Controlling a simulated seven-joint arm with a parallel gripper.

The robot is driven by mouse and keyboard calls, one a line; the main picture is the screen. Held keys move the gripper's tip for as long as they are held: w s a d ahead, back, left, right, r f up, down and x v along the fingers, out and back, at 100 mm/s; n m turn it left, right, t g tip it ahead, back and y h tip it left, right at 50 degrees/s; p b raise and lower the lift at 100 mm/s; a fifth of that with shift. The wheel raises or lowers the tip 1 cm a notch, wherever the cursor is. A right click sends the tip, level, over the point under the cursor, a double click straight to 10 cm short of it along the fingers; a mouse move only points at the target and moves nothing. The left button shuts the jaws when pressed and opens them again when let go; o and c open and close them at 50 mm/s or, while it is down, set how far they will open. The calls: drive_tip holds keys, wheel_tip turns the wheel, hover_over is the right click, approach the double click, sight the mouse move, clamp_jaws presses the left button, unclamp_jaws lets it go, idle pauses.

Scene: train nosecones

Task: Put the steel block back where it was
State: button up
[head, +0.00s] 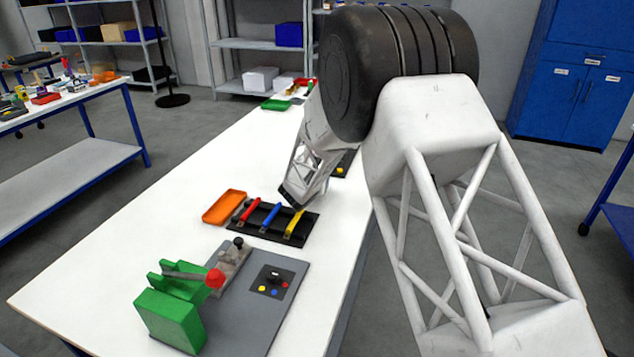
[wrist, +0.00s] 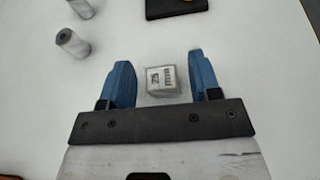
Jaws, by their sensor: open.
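In the wrist view, a small light-grey steel block (wrist: 161,80) with dark markings on its faces sits on the white table. My gripper (wrist: 157,72) has two blue fingers, spread apart, one on each side of the block. A gap shows between the block and each finger, so it is not gripped. The height of the fingertips over the table is hard to tell. In the head view my arm hides the block and the fingers.
Two grey cylinders (wrist: 72,42) stand or lie at the upper left of the wrist view, and a black pad (wrist: 176,6) is at its top. In the head view, an orange tray (head: 223,207), a black rack with coloured handles (head: 271,220) and a green fixture (head: 172,318) occupy the near table.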

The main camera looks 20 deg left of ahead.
drive_tip(key=shift+r, duration=0.15)
drive_tip(key=shift+v, duration=6)
drive_tip(key=shift+d, duration=0.1)
drive_tip(key=s+d+r+m+g+h, duration=0.15)
drive_tip(key=d+r+m, duration=0.4)
drive_tip(key=d, duration=0.55)
drive_tip(key=s+d+r+m+g+h, duration=0.1)
drive_tip(key=d+r+m+h, duration=0.35)
drive_tip(key=d, duration=0.65)
drive_tip(key=s+d+r+m+g, duration=0.25)
drive_tip(key=s+d+m, duration=0.2)
drive_tip(key=d, duration=0.35)
drive_tip(key=s+d+r+m+g, duration=0.1)
drive_tip(key=s+d+r+m, duration=0.3)
drive_tip(key=s+d, duration=0.3)
drive_tip(key=s+d+r+m+g+y, duration=0.1)
drive_tip(key=s+d+r+m+g, duration=0.25)
drive_tip(key=s+d+m, duration=0.75)
drive_tip(key=s+d+f+m+g+y, duration=0.1)
drive_tip(key=s+m+y, duration=0.4)
drive_tip(key=s, duration=1.4)
drive_tip(key=shift+s+d+f+m, duration=0.2)
drive_tip(key=shift+d+f+m, duration=0.15)
drive_tip(key=shift+d+m, duration=0.4)
